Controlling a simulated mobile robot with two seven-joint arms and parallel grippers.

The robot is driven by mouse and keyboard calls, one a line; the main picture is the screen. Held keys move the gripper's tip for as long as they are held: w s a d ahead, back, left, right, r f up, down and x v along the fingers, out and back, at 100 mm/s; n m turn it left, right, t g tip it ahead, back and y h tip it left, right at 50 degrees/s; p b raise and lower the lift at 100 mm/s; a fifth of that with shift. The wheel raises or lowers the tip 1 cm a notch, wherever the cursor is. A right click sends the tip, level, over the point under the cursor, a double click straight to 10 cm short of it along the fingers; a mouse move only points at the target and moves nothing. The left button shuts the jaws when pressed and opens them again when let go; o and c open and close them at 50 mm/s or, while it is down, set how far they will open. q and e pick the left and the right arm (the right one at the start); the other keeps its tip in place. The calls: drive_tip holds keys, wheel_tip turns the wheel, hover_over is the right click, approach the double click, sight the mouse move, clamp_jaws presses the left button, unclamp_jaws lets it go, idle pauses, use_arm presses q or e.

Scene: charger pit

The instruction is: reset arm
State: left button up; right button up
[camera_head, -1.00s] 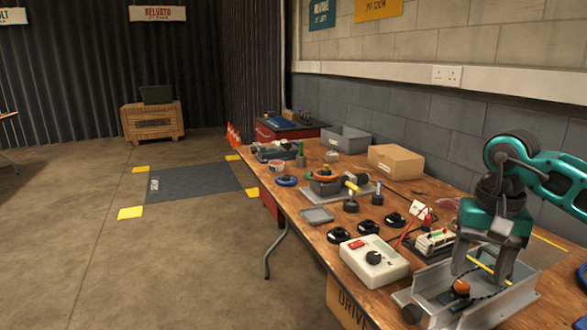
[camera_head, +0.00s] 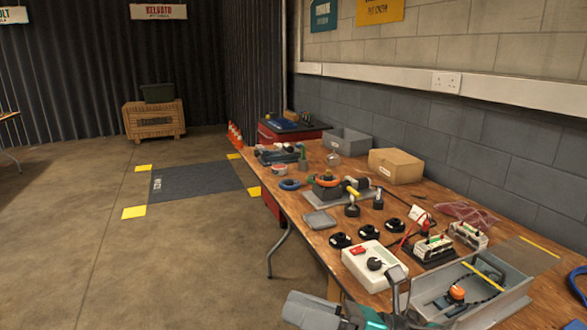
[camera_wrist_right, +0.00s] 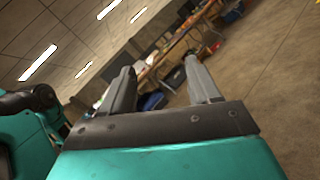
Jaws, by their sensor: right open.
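My right gripper (camera_head: 393,292) is low in the head view, at the near edge of the workbench, in front of the white box with a black knob (camera_head: 374,262). Its teal body is partly cut off by the bottom edge. In the right wrist view its two grey fingers (camera_wrist_right: 160,66) stand apart with nothing between them. The grey metal channel (camera_head: 503,304) on the bench holds an orange-topped part (camera_head: 457,293) and a dark cable, clear of the fingers. My left gripper is not in view.
The wooden workbench (camera_head: 322,245) carries several black round parts, small devices, a cardboard box (camera_head: 396,166) and a grey bin (camera_head: 347,142). A wall runs behind it. Open floor (camera_head: 150,265) lies left, with a dark mat (camera_head: 195,180) and traffic cones (camera_head: 235,135) farther back.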

drive_tip(key=d+f+m+t+h+p, duration=0.1)
drive_tip(key=d+f+m+t+h, duration=0.45)
drive_tip(key=m, duration=0.85)
drive_tip(key=d+f+m+t+h+p, duration=0.1)
drive_tip(key=d+f+m+t+h, duration=0.4)
drive_tip(key=m, duration=0.9)
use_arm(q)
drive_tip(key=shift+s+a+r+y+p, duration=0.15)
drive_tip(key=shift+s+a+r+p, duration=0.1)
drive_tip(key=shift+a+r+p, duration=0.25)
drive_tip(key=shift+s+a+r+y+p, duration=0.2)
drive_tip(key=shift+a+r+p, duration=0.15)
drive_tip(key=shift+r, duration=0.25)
use_arm(e)
drive_tip(key=s+d+f+m+g+h, duration=0.2)
drive_tip(key=s+f+m+h, duration=0.1)
drive_tip(key=s+f+m, duration=0.3)
drive_tip(key=s+d+f+m+g+h, duration=0.2)
drive_tip(key=s+d+f+m+h, duration=0.1)
drive_tip(key=s+f+m+h, duration=0.1)
wheel_tip(320, 180, down, 3)
drive_tip(key=s+m, duration=0.1)
drive_tip(key=m, duration=0.2)
drive_tip(key=shift+s+d+r+m+g, duration=0.2)
drive_tip(key=shift+s+d+m+g, duration=0.1)
drive_tip(key=shift+s+m+g, duration=0.1)
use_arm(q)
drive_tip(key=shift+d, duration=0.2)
use_arm(e)
drive_tip(key=shift+h, duration=0.25)
